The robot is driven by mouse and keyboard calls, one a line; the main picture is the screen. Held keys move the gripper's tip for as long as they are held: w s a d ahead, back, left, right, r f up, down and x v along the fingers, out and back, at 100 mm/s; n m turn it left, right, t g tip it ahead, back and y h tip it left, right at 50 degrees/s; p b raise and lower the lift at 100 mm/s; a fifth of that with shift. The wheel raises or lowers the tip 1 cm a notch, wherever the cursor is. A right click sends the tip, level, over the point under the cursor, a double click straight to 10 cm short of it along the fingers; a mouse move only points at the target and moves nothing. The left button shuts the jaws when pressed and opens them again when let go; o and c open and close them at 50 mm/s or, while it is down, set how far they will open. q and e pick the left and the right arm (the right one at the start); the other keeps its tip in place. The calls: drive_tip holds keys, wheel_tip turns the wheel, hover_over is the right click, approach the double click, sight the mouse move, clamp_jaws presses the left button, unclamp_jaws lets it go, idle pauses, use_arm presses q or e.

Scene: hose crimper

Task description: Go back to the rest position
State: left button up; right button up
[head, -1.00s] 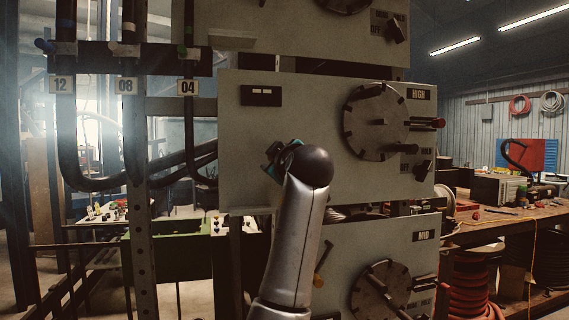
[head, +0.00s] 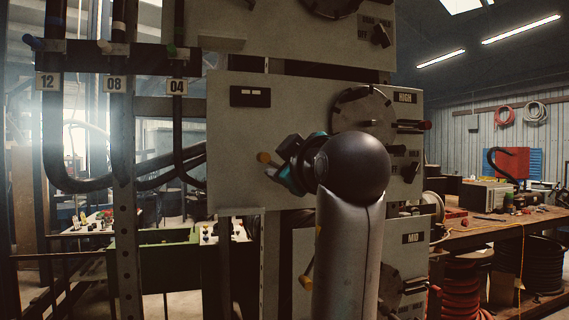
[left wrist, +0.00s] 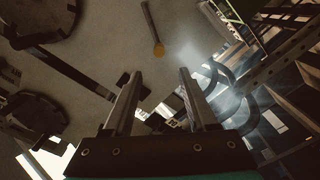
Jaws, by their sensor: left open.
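My left arm rises in the middle of the head view, its black rounded joint in front of the HIGH panel (head: 235,130). My left gripper (left wrist: 158,73) is open in the left wrist view, its two fingers apart with nothing between them. In the head view it is mostly hidden behind the joint. A lever with an orange knob (left wrist: 158,49) lies beyond the fingertips, apart from them. The same orange knob (head: 263,157) shows left of my wrist in the head view. My right gripper is not in view.
Black hoses hang at the left under the plates 12 (head: 48,81), 08 (head: 115,84) and 04 (head: 177,87). The MID panel (head: 412,225) is below, partly behind my arm. A wooden workbench (head: 490,228) stands at the right, with red hose coils (head: 468,285) below it.

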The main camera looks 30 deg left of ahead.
use_arm(q)
drive_tip(key=shift+f, duration=0.1)
idle(0.3)
